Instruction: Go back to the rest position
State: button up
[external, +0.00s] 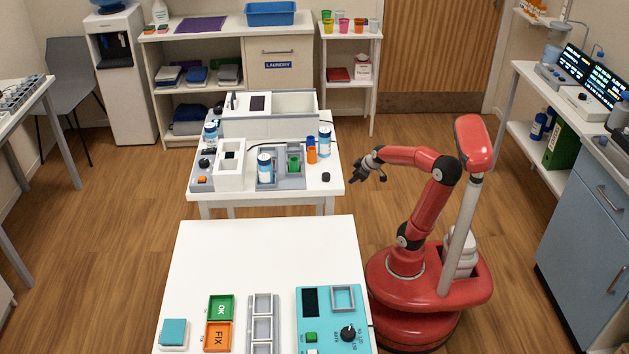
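My gripper (369,176) is at the end of the red arm, in the external view. It is in the air at the right side of the far white table (333,186), close to its right edge. The fingers look spread, with nothing seen between them. My red base stands on the floor to the right of both tables, and the arm reaches left from it.
The far table holds white and grey devices, bottles (264,168), an orange cup (311,155) and a small black knob (326,177). The near table (265,250) has a teal device (333,325) and OK (221,307) and FIX (218,337) trays. A blue cabinet (585,240) stands right.

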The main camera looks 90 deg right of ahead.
jog(key=w+a+r+n+t+y+p, duration=0.1)
jog(key=w+a+n, duration=0.1)
jog(key=w+a, duration=0.65)
jog(key=w+a+r+n+y+p, duration=0.1)
jog(key=w+a+n+p, duration=0.3)
jog(key=a, duration=0.7)
jog(key=s+a+r+m+y, duration=0.1)
jog(key=s+a+r+y, duration=0.2)
jog(key=s+a, duration=0.6)
notch_tip(320, 180, up, 2)
jog(key=shift+s+a, duration=0.25)
jog(key=shift+a, duration=0.45)
